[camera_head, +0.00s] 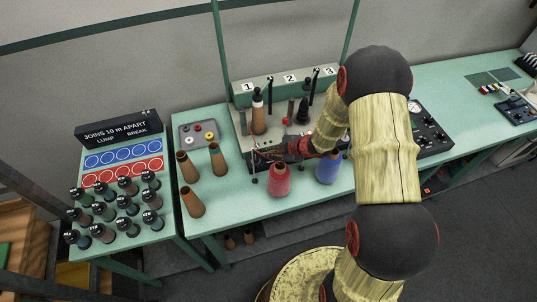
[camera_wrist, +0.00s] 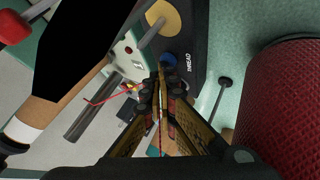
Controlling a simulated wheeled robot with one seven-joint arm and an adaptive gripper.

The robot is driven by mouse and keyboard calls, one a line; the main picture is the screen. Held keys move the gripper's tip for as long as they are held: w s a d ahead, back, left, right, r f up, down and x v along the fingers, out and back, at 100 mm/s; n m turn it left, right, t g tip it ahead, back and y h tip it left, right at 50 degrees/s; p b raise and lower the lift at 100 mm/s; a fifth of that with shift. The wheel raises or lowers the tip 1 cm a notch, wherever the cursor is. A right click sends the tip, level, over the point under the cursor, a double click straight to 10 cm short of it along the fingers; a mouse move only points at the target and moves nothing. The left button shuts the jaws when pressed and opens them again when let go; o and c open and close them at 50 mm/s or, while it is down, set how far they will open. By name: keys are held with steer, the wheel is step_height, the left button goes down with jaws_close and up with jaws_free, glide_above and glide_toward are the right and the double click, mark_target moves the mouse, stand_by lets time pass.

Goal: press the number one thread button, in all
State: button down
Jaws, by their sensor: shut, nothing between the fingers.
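The machine's green back panel (camera_head: 300,80) carries number plates 1 (camera_head: 248,87), 2 (camera_head: 290,78) and 3 (camera_head: 329,71). My gripper (camera_head: 257,154) is shut and empty, low in front of the station under plate 1. In the wrist view its fingertips (camera_wrist: 166,84) are together, just below a round blue button (camera_wrist: 168,59) on a dark plate marked THREAD (camera_wrist: 189,66). The fingertips partly cover the button's lower edge. I cannot tell whether they touch it. In the head view the button is too small or hidden to make out.
A red cone (camera_head: 279,181) stands close beside my gripper; it fills the right of the wrist view (camera_wrist: 283,100). A blue cone (camera_head: 327,170) stands further right. Several brown cones (camera_head: 188,166) stand at left. A brown-and-black cone (camera_head: 258,115) stands before plate 1. A red thread (camera_wrist: 98,101) lies near the fingertips.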

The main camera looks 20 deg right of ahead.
steer(key=shift+s+a+r+p, duration=0.15)
steer(key=shift+s+r+p, duration=0.15)
steer(key=shift+r+p, duration=0.2)
steer(key=shift+w, duration=0.1)
steer(key=shift+r, duration=0.15)
step_height(320, 180, up, 5)
steer(key=p, duration=0.4)
steer(key=shift+w+r+p, duration=0.1)
steer(key=shift+p, duration=0.2)
stand_by(0.4)
